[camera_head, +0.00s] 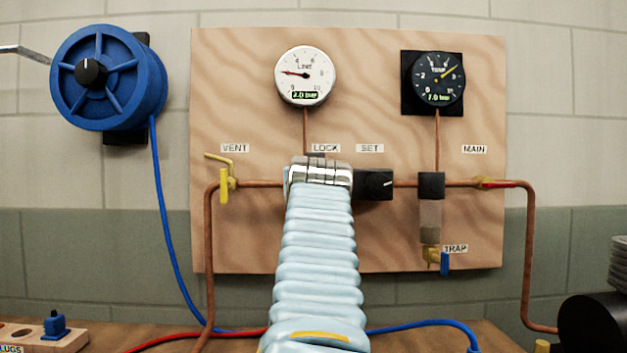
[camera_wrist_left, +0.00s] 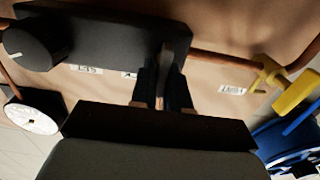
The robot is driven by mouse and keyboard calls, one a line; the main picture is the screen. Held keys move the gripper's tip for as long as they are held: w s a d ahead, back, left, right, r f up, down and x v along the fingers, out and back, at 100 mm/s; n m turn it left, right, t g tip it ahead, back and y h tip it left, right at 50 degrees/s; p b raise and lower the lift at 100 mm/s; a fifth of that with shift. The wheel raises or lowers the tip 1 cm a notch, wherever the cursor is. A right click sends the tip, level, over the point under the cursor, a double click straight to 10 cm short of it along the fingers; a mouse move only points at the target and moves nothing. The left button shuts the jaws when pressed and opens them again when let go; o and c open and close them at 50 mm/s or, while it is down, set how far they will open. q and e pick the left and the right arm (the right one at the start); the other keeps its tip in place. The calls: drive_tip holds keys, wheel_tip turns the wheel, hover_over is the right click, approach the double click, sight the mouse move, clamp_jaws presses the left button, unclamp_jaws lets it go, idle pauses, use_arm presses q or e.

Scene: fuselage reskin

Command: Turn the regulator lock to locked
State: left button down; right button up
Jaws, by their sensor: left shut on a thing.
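My left arm (camera_head: 318,265) reaches up the middle of the head view, and its wrist covers the regulator lock below the LOCK label (camera_head: 325,148). In the left wrist view my left gripper (camera_wrist_left: 160,90) has its two dark fingers closed at the edge of the black regulator body (camera_wrist_left: 105,32), with a narrow brownish strip between them. The black set knob (camera_head: 376,184) shows to the right of my wrist, and also in the left wrist view (camera_wrist_left: 30,45). My right gripper is not in view.
The wooden panel (camera_head: 260,240) carries a white line gauge (camera_head: 305,75), a dark trap gauge (camera_head: 437,78), copper pipe, a yellow vent valve (camera_head: 225,182) and a blue trap handle (camera_head: 445,263). A blue hose reel (camera_head: 105,78) hangs at left. Hoses cross the bench below.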

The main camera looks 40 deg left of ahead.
use_arm(q)
drive_tip(key=shift+n, duration=0.4)
drive_tip(key=n, duration=0.4)
drive_tip(key=shift+s+a, duration=0.15)
drive_tip(key=shift+s, duration=0.05)
drive_tip(key=n, duration=0.4)
drive_tip(key=f+n, duration=0.1)
drive_tip(key=n, duration=0.8)
drive_tip(key=shift+s+a+f, duration=0.2)
drive_tip(key=shift+s+a, duration=0.05)
drive_tip(key=shift+a, duration=0.1)
drive_tip(key=c, duration=1.2)
unclamp_jaws()
drive_tip(key=shift+s, duration=0.1)
